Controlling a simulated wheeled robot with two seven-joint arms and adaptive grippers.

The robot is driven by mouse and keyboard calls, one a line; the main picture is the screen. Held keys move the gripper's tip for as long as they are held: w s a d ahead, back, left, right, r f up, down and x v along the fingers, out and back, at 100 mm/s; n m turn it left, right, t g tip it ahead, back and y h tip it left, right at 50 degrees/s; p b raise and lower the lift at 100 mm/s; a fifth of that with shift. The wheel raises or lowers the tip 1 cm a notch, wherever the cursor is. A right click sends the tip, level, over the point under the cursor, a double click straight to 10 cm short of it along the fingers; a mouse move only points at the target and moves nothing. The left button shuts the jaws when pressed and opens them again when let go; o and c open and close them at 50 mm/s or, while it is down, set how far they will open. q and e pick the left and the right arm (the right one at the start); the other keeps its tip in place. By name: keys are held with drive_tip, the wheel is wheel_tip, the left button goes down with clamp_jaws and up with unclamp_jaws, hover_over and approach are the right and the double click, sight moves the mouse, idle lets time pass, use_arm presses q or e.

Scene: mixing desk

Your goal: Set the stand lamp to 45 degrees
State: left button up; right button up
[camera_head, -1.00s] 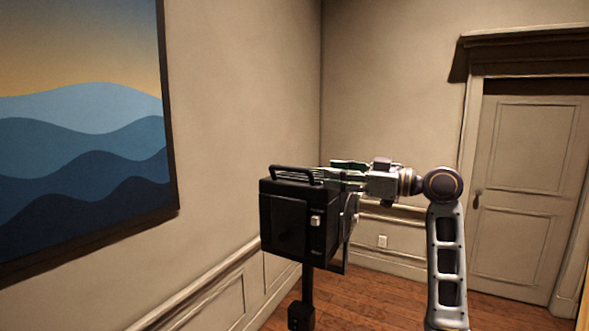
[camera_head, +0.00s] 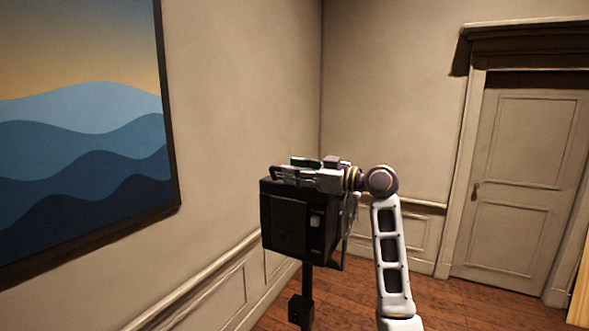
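The stand lamp is a black box-shaped head (camera_head: 285,225) on a thin black pole (camera_head: 307,282), left of my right arm. A dark carrying handle (camera_head: 276,172) runs along its top, and a small light-coloured switch or knob (camera_head: 315,221) shows on its near face. My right gripper (camera_head: 288,170) is level with the top of the head, pointing left, with its fingers at the handle. The fingers look apart, one on the far side and one on the near side. They partly hide the handle, and contact cannot be made out. My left gripper is not in view.
A wall with a framed mountain painting (camera_head: 85,130) is at the left, close behind the lamp. A closed door (camera_head: 525,180) stands at the right. The wooden floor (camera_head: 345,300) around the pole looks clear.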

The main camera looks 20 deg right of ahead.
drive_tip(key=shift+w+a, duration=0.1)
drive_tip(key=shift+w, duration=0.1)
clamp_jaws()
idle(0.4)
